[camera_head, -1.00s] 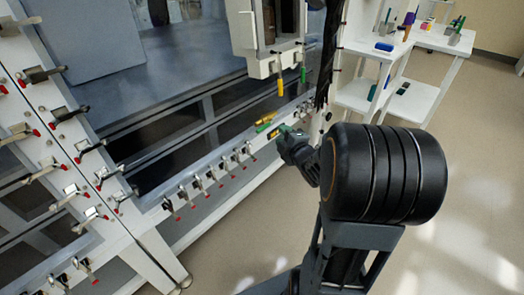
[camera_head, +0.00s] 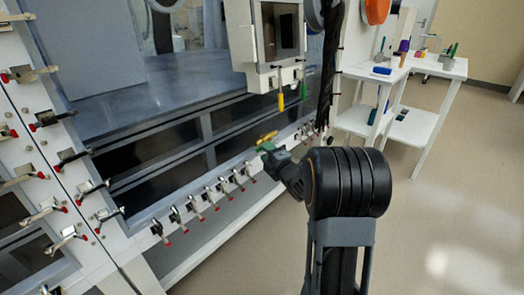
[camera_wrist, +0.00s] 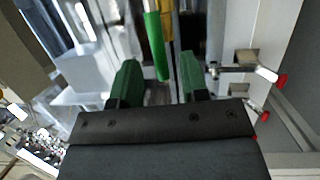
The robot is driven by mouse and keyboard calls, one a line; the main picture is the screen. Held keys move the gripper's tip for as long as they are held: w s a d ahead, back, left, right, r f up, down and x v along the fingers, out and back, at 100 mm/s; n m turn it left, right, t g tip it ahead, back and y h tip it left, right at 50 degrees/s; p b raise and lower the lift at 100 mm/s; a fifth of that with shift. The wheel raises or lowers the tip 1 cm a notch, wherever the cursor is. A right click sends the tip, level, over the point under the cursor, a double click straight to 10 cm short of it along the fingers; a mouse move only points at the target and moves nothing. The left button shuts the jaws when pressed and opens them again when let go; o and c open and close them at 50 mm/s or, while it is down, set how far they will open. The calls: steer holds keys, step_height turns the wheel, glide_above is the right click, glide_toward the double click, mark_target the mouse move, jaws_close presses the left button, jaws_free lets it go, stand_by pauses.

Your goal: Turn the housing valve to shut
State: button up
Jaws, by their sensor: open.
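A pale box-shaped housing (camera_head: 243,43) hangs on the glovebox front. A yellow handle (camera_head: 281,101) and a green handle (camera_head: 303,90) point down under it. I cannot tell which one is the housing valve. My gripper (camera_head: 267,145) is low in front of the glovebox, below those handles in the picture. In the wrist view my gripper (camera_wrist: 155,80) has its dark green fingers apart. A bright green bar (camera_wrist: 157,45) shows between them with a yellow bar (camera_wrist: 169,30) beside it. Contact with them is not visible.
Red-tipped latches (camera_head: 190,207) line the glovebox's lower rail, and more (camera_head: 72,160) run along the left post. A yellow piece (camera_head: 267,137) shows at my gripper. A white side table (camera_head: 425,65) stands at the right. The floor (camera_head: 450,190) at the right is clear.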

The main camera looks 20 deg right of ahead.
steer(key=shift+w+a+r, duration=0.1)
steer(key=shift+w+a, duration=0.05)
steer(key=shift+w, duration=0.7)
steer(key=shift+w+a, duration=0.15)
steer(key=shift+w, duration=0.65)
jaws_close()
